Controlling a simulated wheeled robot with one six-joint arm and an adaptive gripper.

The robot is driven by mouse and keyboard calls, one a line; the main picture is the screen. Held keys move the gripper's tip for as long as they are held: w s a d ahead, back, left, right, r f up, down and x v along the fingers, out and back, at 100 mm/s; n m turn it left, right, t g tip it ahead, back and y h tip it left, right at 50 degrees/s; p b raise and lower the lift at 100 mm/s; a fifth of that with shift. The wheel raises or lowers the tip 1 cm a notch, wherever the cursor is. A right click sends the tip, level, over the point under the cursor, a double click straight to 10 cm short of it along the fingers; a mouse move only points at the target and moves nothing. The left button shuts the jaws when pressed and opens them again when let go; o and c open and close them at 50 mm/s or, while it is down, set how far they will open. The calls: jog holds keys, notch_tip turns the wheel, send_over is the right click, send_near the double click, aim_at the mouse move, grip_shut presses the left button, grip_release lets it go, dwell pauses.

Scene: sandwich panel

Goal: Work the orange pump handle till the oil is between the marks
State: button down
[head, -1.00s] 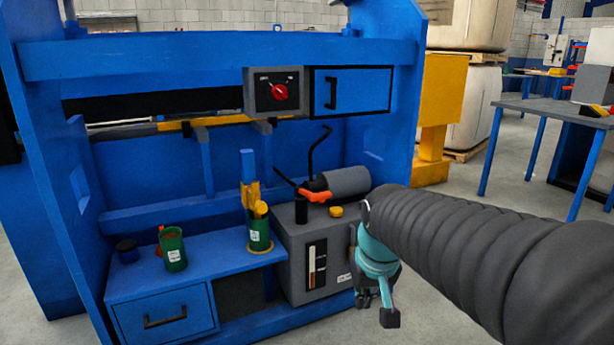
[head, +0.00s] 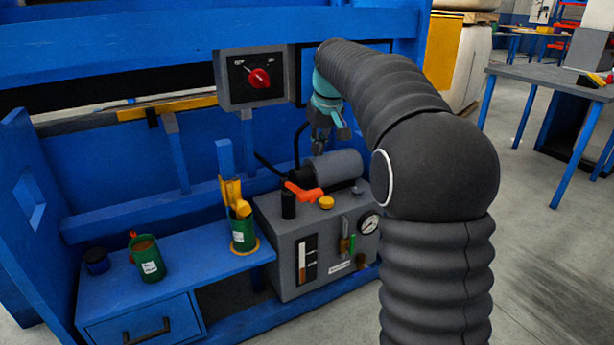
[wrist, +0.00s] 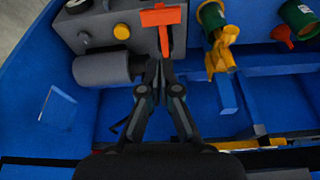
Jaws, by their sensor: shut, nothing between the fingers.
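The orange pump handle (head: 304,191) sits on top of the grey pump unit (head: 290,275), beside a black cylinder. It shows again at the top of the wrist view (wrist: 160,17). A narrow sight gauge (head: 306,260) is on the unit's front, with a white and brown column; its marks are too small to read. My gripper (head: 318,150) is shut and empty. It points down just behind the handle, near the grey motor cylinder (head: 337,166). In the wrist view its fingertips (wrist: 160,64) lie a little short of the handle, apparently not touching it.
A yellow cap (head: 326,202) and a pressure gauge (head: 369,223) are on the unit. A dark bent rod (head: 298,145) rises behind. A control box with a red knob (head: 259,78) hangs above. Green cans (head: 149,262) stand on the blue shelf at left.

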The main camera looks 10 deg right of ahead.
aim_at(309, 193)
jog(key=shift+s+a+r+n, duration=0.1)
jog(key=shift+s+r+n, duration=0.05)
jog(key=shift+r+n, duration=0.35)
jog(key=shift+f, duration=0.1)
jog(key=x, duration=0.4)
jog(key=b+x, duration=0.1)
jog(key=x, duration=0.3)
jog(key=s+x, duration=0.1)
jog(key=x, duration=0.3)
jog(key=shift+f, duration=1)
jog(key=shift+b, duration=0.35)
